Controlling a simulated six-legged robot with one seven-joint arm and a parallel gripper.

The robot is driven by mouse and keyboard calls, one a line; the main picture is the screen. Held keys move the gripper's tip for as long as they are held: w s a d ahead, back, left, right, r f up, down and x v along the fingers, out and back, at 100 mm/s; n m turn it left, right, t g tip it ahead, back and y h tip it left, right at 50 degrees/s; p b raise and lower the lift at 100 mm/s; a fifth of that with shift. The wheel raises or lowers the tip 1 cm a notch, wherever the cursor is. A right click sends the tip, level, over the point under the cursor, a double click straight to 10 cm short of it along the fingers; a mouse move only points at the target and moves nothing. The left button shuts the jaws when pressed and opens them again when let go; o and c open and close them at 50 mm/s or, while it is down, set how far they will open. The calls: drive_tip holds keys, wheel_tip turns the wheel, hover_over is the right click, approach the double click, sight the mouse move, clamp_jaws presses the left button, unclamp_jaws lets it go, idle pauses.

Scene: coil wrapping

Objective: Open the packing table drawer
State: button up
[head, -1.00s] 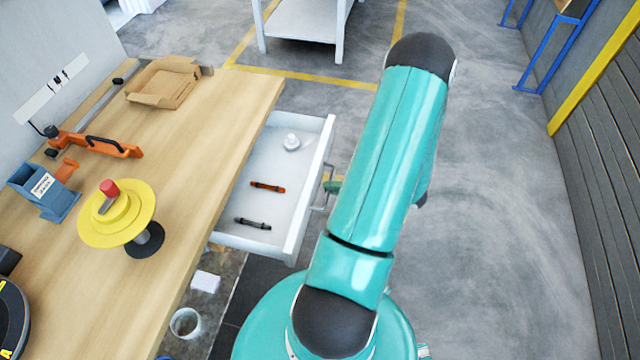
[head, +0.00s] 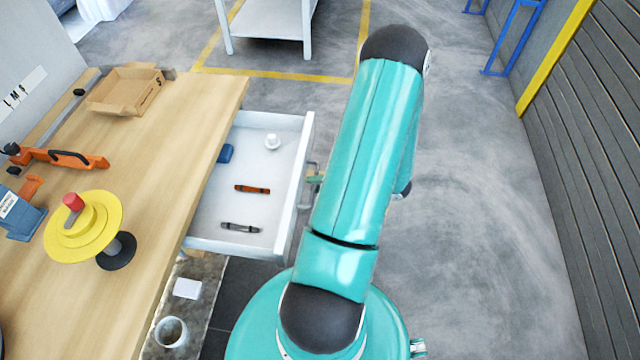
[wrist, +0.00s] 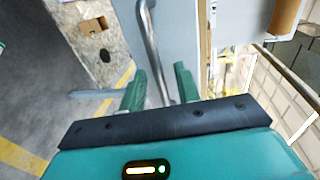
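The white drawer (head: 289,205) of the wooden packing table (head: 160,150) is pulled out well past the table edge. A white knob-like item, a blue item, an orange-brown item and a dark item lie in it. The drawer's metal handle (wrist: 151,40) is a bar that runs between my gripper's two green fingers in the wrist view. My gripper (wrist: 160,82) is open around the bar, with a visible gap beside it. In the head view my arm mostly hides the gripper, and only a bit of green shows at the drawer front.
On the table are a yellow reel (head: 84,228), an orange tool (head: 60,158), a blue box (head: 20,215) and an open cardboard box (head: 126,90). A white cup (head: 171,332) is below the table edge. Clear floor (head: 480,200) lies to the right, up to a slatted wall (head: 580,160).

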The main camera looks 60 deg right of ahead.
drive_tip(key=shift+s, duration=0.1)
drive_tip(key=v, duration=1.3)
drive_tip(key=shift+s, duration=0.35)
